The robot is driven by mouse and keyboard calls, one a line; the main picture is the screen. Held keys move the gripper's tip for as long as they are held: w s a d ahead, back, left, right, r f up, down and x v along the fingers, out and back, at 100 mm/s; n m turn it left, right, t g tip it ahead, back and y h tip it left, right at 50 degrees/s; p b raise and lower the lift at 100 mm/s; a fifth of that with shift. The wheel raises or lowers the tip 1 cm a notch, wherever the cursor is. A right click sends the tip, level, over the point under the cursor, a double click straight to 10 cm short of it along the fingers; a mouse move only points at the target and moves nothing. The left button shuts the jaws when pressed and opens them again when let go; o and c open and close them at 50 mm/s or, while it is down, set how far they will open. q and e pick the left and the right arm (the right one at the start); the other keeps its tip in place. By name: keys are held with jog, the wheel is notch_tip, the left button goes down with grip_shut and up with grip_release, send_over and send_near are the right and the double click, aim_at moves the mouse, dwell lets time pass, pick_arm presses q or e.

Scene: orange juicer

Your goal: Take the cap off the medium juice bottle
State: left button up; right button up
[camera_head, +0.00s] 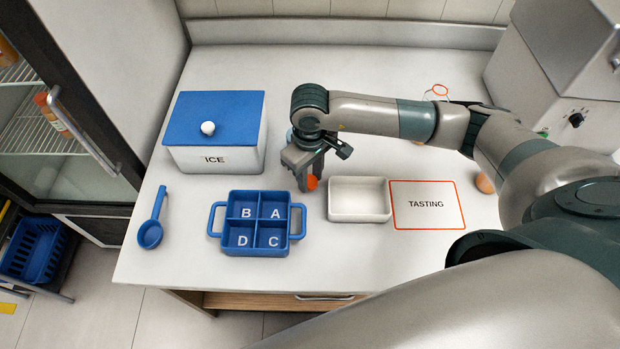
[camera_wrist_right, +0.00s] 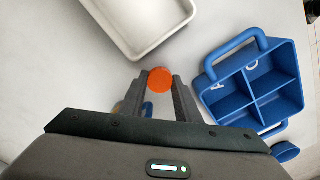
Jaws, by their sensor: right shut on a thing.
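My right gripper (camera_head: 308,178) points down over the counter between the blue divided tray and the white tray. It is shut on a round orange cap (camera_head: 312,183). In the right wrist view the orange cap (camera_wrist_right: 160,79) sits between the fingertips of the right gripper (camera_wrist_right: 160,88). No bottle body shows under the cap in either view. A bottle with orange contents (camera_head: 485,183) stands at the right, partly hidden by my right arm. I cannot tell its size or whether it has a cap. My left gripper is not in view.
The blue tray (camera_head: 225,252) with compartments A to D and the white tray (camera_head: 360,217) flank the gripper. The ice box (camera_head: 240,160), blue scoop (camera_head: 150,234) and TASTING mat (camera_head: 428,222) stand around. A grey machine (camera_head: 555,75) is at back right.

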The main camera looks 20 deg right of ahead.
jog(key=shift+f+p, duration=0.35)
jog(key=shift+f, duration=0.75)
jog(key=shift+f+b, duration=0.2)
jog(key=shift+b, duration=0.1)
jog(key=o, duration=1.1)
jog(key=shift+o, duration=0.2)
jog(key=shift+r, duration=0.15)
